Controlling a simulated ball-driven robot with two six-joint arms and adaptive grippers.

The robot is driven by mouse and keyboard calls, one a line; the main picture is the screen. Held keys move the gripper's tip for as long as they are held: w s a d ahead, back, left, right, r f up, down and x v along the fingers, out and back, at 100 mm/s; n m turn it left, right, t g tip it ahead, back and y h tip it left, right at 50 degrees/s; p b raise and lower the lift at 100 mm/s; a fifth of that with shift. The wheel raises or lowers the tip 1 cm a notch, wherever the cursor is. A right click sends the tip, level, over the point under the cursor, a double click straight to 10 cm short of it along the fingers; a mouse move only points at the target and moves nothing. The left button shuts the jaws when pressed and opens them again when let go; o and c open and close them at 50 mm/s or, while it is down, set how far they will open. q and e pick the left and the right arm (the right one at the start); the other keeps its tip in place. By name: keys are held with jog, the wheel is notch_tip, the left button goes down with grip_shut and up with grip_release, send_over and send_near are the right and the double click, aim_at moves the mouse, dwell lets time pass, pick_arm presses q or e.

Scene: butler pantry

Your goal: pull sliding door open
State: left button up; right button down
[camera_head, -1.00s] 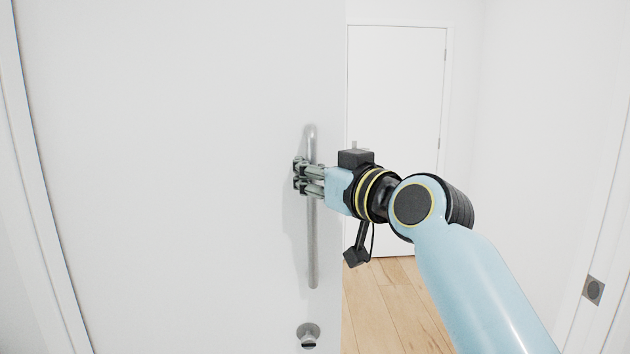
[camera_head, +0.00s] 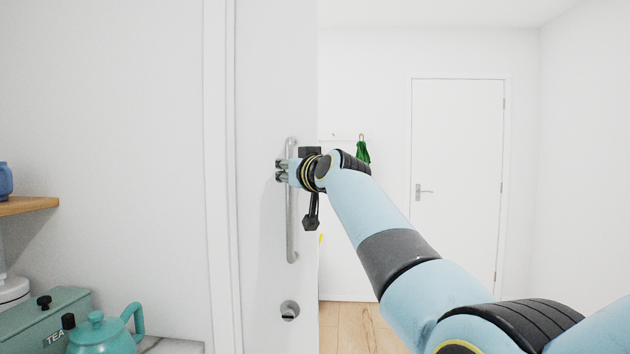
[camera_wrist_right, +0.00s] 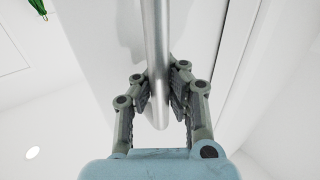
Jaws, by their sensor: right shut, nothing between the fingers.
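The white sliding door (camera_head: 262,90) stands partly open, its right edge beside a clear opening in the head view. A vertical metal bar handle (camera_head: 291,232) is on it near that edge. My right gripper (camera_head: 281,171) is at the upper part of the bar, reached from the right. In the right wrist view the bar (camera_wrist_right: 156,40) runs lengthwise past the gripper (camera_wrist_right: 160,88), with fingers to either side. The gripper is shut with nothing held; contact with the bar is unclear. My left gripper is not in view.
A round lock fitting (camera_head: 289,310) sits below the handle. A teal teapot (camera_head: 100,335) and a tea box (camera_head: 50,318) stand on a counter at the lower left, under a wooden shelf (camera_head: 28,205). A closed white door (camera_head: 455,140) is beyond the opening.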

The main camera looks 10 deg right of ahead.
aim_at(256, 169)
jog(key=a, duration=0.3)
jog(key=w+a+f, duration=0.1)
jog(key=shift+a, duration=0.4)
jog(key=shift+w+a, duration=0.15)
jog(key=shift+a, duration=0.2)
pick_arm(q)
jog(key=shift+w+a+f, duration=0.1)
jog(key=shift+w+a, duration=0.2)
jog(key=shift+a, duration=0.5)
pick_arm(e)
jog(key=shift+d, duration=0.1)
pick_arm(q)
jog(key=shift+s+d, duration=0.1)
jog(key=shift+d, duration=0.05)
pick_arm(e)
jog(key=c, duration=2.1)
grip_release()
jog(key=shift+d, duration=0.15)
jog(key=o, duration=0.6)
jog(key=shift+s+r, duration=0.4)
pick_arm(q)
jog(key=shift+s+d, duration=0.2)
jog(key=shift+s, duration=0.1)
pick_arm(e)
jog(key=shift+r, duration=0.1)
